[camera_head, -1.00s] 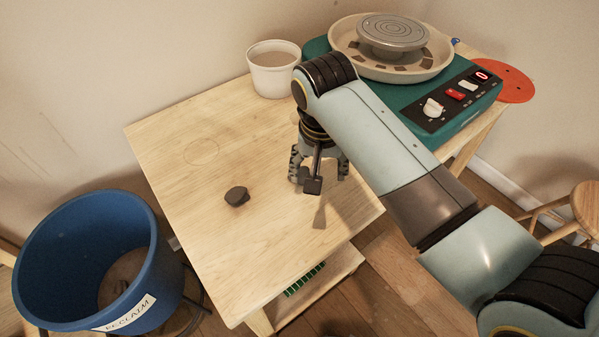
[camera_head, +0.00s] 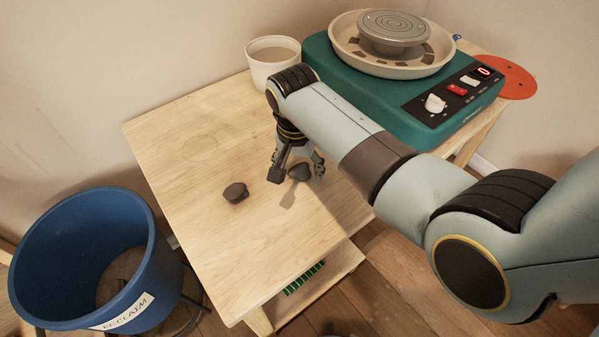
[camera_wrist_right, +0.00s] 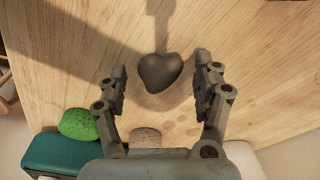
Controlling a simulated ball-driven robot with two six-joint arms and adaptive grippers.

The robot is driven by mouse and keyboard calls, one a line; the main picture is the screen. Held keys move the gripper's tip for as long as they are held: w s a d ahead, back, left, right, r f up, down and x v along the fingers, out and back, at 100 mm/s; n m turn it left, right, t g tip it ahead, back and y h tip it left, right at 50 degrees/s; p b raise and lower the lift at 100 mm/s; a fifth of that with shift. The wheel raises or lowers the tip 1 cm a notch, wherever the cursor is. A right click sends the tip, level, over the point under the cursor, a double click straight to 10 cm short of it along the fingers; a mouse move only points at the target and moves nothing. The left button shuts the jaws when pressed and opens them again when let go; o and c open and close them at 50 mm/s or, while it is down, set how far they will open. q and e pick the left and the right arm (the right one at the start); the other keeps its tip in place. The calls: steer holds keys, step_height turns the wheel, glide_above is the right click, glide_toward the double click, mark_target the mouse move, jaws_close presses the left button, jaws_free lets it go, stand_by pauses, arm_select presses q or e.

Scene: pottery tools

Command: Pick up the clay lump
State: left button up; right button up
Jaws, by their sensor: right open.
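In the right wrist view the same lump (camera_wrist_right: 161,72) is ahead of and between the two fingertips of the right gripper (camera_wrist_right: 163,88). The fingers are spread wide, with a clear gap on both sides of the lump, and hold nothing. My left gripper is not in view.
A white tub (camera_head: 273,73) and a teal pottery wheel (camera_head: 388,105) stand at the back. The wrist view shows a green rounded object (camera_wrist_right: 77,124) and a tan one (camera_wrist_right: 145,138). A blue bucket (camera_head: 40,250) stands left of the table (camera_head: 235,255); the table's front is clear.

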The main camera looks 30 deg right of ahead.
steer(key=shift+f, duration=0.25)
steer(key=shift+r, duration=0.1)
steer(key=c, duration=1.3)
steer(key=shift+o, duration=0.2)
